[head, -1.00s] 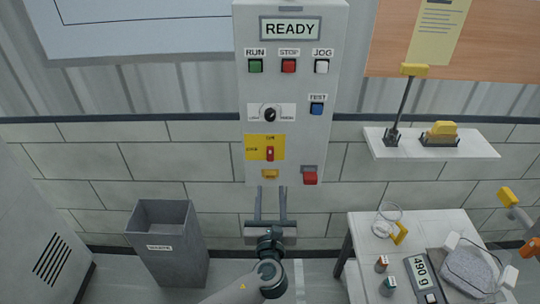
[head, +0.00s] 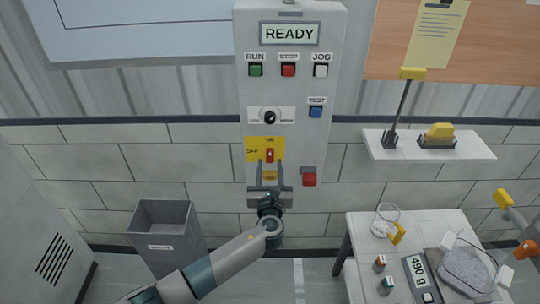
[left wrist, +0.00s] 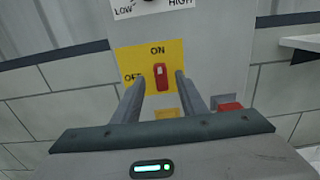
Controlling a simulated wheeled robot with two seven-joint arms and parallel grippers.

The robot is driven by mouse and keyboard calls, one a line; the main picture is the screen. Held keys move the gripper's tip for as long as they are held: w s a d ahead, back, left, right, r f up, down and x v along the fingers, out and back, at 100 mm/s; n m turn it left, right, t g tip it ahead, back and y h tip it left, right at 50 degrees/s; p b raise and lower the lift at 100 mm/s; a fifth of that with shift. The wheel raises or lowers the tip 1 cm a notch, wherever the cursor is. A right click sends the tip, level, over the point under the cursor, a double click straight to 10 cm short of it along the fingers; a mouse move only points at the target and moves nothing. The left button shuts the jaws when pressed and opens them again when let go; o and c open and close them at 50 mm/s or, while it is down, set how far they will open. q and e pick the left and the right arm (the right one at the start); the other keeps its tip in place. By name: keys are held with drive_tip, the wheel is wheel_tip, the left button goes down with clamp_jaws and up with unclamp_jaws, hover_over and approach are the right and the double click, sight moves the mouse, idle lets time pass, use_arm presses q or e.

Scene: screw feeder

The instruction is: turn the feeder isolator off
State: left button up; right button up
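The feeder isolator is a red switch handle (head: 270,155) on a yellow plate (head: 252,143) low on the grey control panel. In the left wrist view the red handle (left wrist: 161,76) stands upright, pointing to ON at the top; OFF is marked at the left. My left gripper (head: 270,166) is in front of the plate's lower part, its two fingers apart. In the left wrist view its fingers (left wrist: 154,80) appear on either side of the handle, with gaps, and nothing is held. Whether the tips reach the handle's depth is unclear. My right gripper is not in view.
The panel (head: 290,95) carries a READY display (head: 289,33), several buttons, a LOW/HIGH knob (head: 270,117) and a red button (head: 309,180) right of the gripper. A yellow part (left wrist: 166,113) sits below the isolator. A bin (head: 172,232) stands left, a table (head: 362,223) right.

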sight(270, 155)
use_arm(q)
drive_tip(key=shift+w, duration=2.6)
clamp_jaws()
